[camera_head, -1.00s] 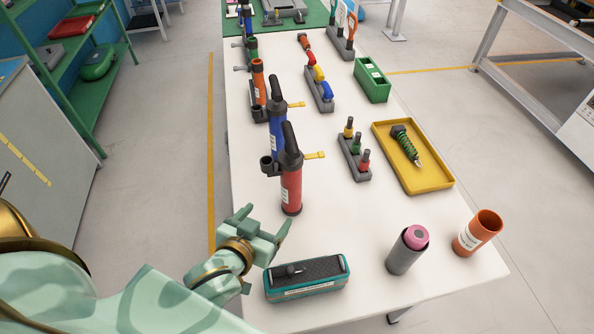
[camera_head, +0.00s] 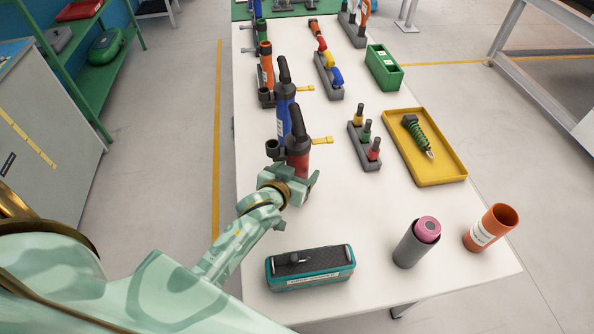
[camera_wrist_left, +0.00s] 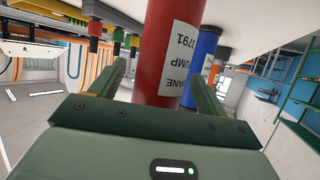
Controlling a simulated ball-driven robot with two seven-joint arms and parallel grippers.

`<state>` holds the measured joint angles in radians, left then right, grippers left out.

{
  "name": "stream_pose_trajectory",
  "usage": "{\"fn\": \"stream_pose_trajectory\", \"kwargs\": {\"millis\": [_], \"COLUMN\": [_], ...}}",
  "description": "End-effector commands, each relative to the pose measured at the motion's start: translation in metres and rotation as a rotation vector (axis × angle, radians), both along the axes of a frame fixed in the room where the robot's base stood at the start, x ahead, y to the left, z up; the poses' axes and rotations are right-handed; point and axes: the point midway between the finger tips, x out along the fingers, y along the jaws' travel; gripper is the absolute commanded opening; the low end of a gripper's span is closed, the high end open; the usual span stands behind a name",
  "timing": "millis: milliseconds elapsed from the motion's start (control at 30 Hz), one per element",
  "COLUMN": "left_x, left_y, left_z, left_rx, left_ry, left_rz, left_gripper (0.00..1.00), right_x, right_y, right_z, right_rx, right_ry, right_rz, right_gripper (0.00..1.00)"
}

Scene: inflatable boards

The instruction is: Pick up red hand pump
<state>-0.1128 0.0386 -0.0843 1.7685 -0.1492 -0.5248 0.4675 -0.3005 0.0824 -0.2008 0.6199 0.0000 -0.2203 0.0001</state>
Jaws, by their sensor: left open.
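The red hand pump (camera_head: 299,160) stands upright on the white table, with a black top and handle and a yellow side lever. My left gripper (camera_head: 300,187) is at the pump's lower body in the head view, which hides the pump's base. In the left wrist view the red pump body (camera_wrist_left: 170,50), with a white label, rises between the two fingers of my left gripper (camera_wrist_left: 160,85). The fingers are open, one on each side of the pump, with a gap visible at the left finger. My right gripper is not in view.
A blue pump (camera_head: 284,112) stands close behind the red one, and an orange pump (camera_head: 266,70) is farther back. A teal box (camera_head: 310,281), a grey cylinder (camera_head: 408,252) and an orange cup (camera_head: 485,232) stand in front. A yellow tray (camera_head: 447,165) lies to the right.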

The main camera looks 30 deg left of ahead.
Motion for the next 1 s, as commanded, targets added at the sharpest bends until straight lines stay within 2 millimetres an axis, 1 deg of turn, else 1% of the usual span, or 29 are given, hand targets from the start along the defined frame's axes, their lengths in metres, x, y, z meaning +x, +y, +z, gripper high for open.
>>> {"fn": "stream_pose_trajectory", "kwargs": {"millis": [100, 267, 300, 367, 400, 467, 500, 533, 833, 1000], "left_x": [0.007, 0.007, 0.007, 0.007, 0.007, 0.007, 0.007, 0.007, 0.007, 0.009], "left_y": [0.0, 0.0, 0.0, 0.0, 0.0, 0.0, 0.0, 0.0, 0.0, 0.002], "left_z": [-0.003, -0.003, -0.003, -0.003, -0.003, -0.003, -0.003, -0.003, 0.0, 0.009], "left_rx": [0.0, 0.0, 0.0, 0.0, 0.0, 0.0, 0.0, 0.0, -0.001, 0.0], "left_ry": [0.0, 0.0, 0.0, 0.0, 0.0, 0.0, 0.001, 0.001, -0.001, -0.003], "left_rz": [0.0, 0.0, 0.0, 0.0, 0.0, 0.0, 0.0, 0.0, 0.0, -0.001], "left_gripper": [0.75, 0.75, 0.73, 0.56, 0.45, 0.28, 0.17, 0.15, 0.15, 0.15], "right_x": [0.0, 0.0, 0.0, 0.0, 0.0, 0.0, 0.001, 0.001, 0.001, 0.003], "right_y": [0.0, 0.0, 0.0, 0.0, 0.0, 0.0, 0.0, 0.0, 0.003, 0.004], "right_z": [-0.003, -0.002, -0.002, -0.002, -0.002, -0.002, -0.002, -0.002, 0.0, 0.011], "right_rx": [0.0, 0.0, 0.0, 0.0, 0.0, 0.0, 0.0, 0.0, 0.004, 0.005], "right_ry": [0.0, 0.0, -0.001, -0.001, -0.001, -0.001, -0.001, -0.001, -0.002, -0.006], "right_rz": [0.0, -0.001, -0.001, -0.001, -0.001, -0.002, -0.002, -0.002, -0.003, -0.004], "right_gripper": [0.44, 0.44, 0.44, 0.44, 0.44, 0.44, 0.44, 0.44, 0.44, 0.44]}}
